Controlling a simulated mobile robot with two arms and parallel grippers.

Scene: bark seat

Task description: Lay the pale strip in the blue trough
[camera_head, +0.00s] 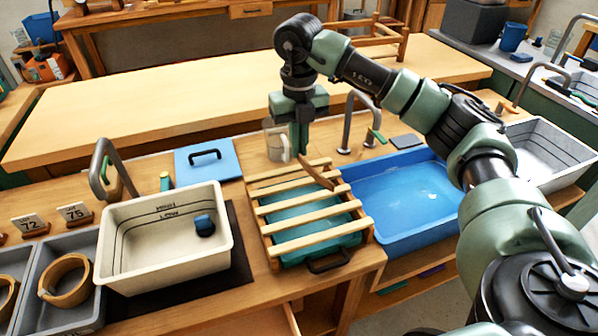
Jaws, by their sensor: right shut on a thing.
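My right gripper (299,152) hangs pointing down over the back edge of the slatted wooden rack. It is shut on a thin, pale brown strip (318,174), which slants down to the right from the fingertips, above the rack's back right corner. The strip's other end is hidden by the fingers or the rack. The blue trough (425,236) stands just right of the rack, with blue water in it and no strip visible. The strip is left of the trough's rim. My left gripper is not in view.
The slatted rack (308,214) sits over a green tray. A cream basin (165,284) with a small dark blue object stands left. A tap (350,125) rises behind the trough. A grey trough (548,150) stands far right.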

